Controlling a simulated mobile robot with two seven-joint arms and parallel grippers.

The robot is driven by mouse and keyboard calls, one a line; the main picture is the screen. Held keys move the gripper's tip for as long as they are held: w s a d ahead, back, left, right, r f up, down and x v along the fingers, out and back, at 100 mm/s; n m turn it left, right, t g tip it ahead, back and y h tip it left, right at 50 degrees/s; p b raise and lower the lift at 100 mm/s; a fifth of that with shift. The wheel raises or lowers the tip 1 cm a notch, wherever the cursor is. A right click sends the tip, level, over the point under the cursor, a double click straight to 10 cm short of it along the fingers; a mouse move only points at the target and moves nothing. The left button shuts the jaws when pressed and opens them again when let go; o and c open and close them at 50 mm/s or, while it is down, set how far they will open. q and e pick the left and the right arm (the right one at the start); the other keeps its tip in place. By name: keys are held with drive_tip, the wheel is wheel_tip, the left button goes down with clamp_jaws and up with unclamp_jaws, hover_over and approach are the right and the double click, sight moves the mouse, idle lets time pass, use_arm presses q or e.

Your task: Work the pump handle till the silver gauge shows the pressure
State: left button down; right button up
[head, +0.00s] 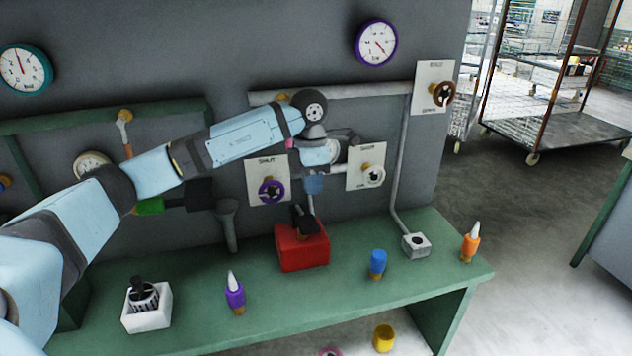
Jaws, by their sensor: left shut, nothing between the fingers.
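My left gripper (304,226) reaches down over the red box (303,254) on the green bench. Its dark fingers are closed with nothing between them, at or just above the top of the box. I cannot tell whether they touch it. I cannot make out a pump handle clearly; one may be hidden by the gripper and wrist. My right gripper is not in view.
A white box with a black knob (146,305), a purple bottle (235,292), a blue one (377,264) and an orange one (470,243) stand on the bench (410,290). Valve wheels, a teal gauge (25,70) and a purple gauge (376,43) are on the wall.

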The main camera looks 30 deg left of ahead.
sight(310, 222)
use_arm(q)
drive_tip(key=w+a+r, duration=0.3)
drive_tip(key=shift+a+r, duration=0.3)
drive_tip(key=shift+a, duration=0.05)
drive_tip(key=f, duration=0.4)
drive_tip(key=d+f+p, duration=0.1)
drive_tip(key=f, duration=0.4)
drive_tip(key=s+f+p, duration=0.1)
drive_tip(key=f, duration=0.4)
drive_tip(key=shift+d, duration=0.25)
drive_tip(key=shift+s, duration=0.1)
drive_tip(key=f+b, duration=0.1)
drive_tip(key=s+d+f+t+y+b, duration=0.1)
drive_tip(key=f+b, duration=0.1)
drive_tip(key=f+y+b, duration=0.1)
drive_tip(key=f+b, duration=0.1)
drive_tip(key=shift+s+d+f+t, duration=0.15)
drive_tip(key=shift+d+f+t, duration=0.05)
drive_tip(key=shift+t, duration=0.1)
